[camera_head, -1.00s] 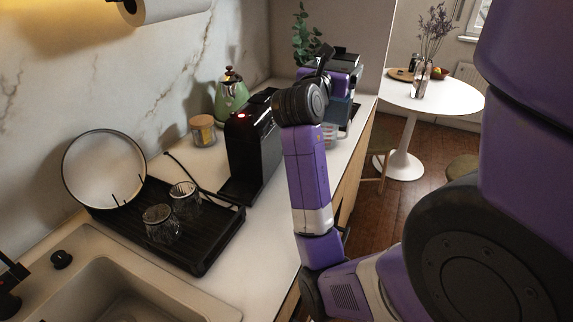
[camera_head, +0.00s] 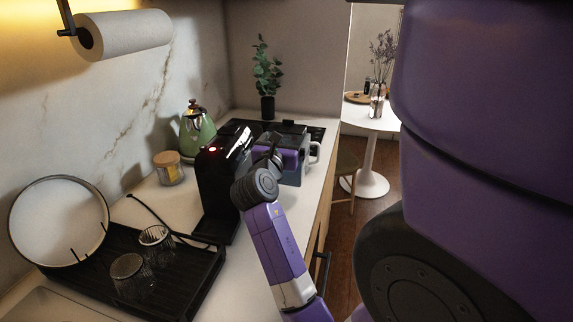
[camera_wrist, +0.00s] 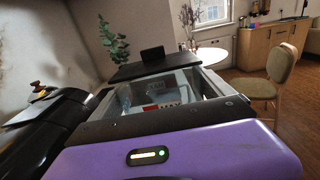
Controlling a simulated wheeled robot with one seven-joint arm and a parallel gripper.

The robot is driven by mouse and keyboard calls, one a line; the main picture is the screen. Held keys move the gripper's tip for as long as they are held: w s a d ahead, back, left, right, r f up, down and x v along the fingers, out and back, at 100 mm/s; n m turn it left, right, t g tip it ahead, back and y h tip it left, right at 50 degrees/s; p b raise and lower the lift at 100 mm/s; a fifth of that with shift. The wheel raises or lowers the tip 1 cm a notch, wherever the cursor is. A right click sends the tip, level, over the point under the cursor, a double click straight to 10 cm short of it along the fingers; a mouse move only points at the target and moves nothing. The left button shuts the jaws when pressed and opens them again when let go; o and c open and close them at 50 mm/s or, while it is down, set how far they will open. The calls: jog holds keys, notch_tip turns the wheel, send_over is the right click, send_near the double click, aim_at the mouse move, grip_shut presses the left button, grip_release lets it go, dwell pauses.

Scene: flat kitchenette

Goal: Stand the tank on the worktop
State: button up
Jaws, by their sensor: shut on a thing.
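The tank (camera_head: 291,176), a clear grey-tinted box with a handle on its right, is beyond the coffee machine (camera_head: 217,190), by the front side of the worktop (camera_head: 254,268). My gripper (camera_head: 279,160) is shut on the tank. In the wrist view the tank (camera_wrist: 188,87) lies between the dark jaw bars of my gripper (camera_wrist: 160,95), with its open top facing the camera and red marks inside. The tank looks roughly upright. My gripper hides part of it, and I cannot tell whether its bottom touches the worktop.
A black hob (camera_head: 310,131) and a potted plant (camera_head: 267,80) are at the far end. A green kettle (camera_head: 197,132) and a lidded jar (camera_head: 169,170) stand by the wall. A drying rack (camera_head: 185,283) holds glasses and a plate. A chair (camera_head: 346,170) stands beyond the worktop.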

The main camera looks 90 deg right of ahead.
jog(key=shift+f+b, duration=0.5)
jog(key=shift+f, duration=3.05)
jog(key=o, duration=1.8)
jog(key=shift+f, duration=0.15)
jog(key=b+v, duration=0.1)
jog(key=v, duration=1.1)
jog(key=shift+r, duration=0.25)
